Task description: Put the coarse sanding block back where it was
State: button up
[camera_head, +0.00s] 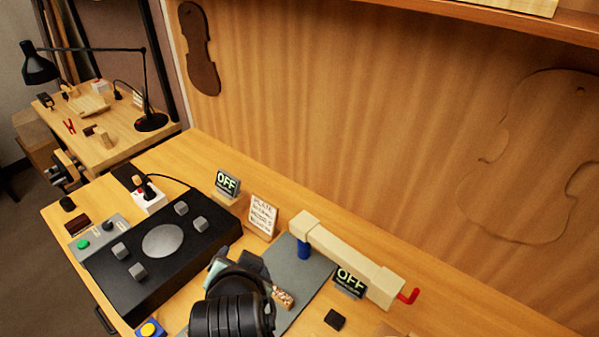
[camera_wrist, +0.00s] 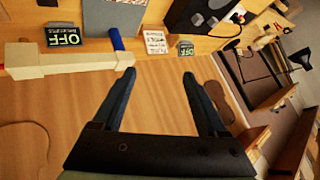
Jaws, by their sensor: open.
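I cannot tell for sure which thing is the coarse sanding block. A small tan, brown-speckled block (camera_head: 284,298) lies by the grey mat (camera_head: 308,279), just right of my gripper in the head view, partly hidden by my arm. A small dark square piece (camera_head: 334,319) lies on the bench right of the mat. A dark red-brown block (camera_head: 78,224) lies at the bench's left end. My gripper (camera_wrist: 158,75) is open, with nothing between its fingers in the wrist view. In the head view my gripper (camera_head: 252,264) is over the mat's left side, largely hidden by my arm.
A cream clamp-like bar (camera_head: 345,258) with a blue post and red handle stands over the mat. A black box (camera_head: 165,250) with grey knobs is to the left. Two OFF displays (camera_head: 228,183) (camera_head: 349,281) and a written card (camera_head: 263,214) stand nearby.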

jog(key=w+d+r+n+t, duration=0.15)
jog(key=r+t, duration=0.35)
jog(key=r, duration=0.9)
jog(key=w+d+r+n+t, duration=0.1)
jog(key=w+d+r+t, duration=0.3)
jog(key=r, duration=0.9)
jog(key=s+d+r+n+t+h, duration=0.1)
jog(key=s+r+t, duration=0.3)
jog(key=r, duration=0.6)
jog(key=s+d+r+n+t, duration=0.1)
jog(key=s+d+r+t, duration=0.2)
jog(key=s+r, duration=0.6)
notch_tip(320, 180, up, 2)
jog(key=shift+r+t+h, duration=0.25)
jog(key=shift+t+h, duration=0.15)
jog(key=shift+t, duration=0.7)
jog(key=shift+s+n, duration=0.1)
jog(key=shift+n, duration=0.15)
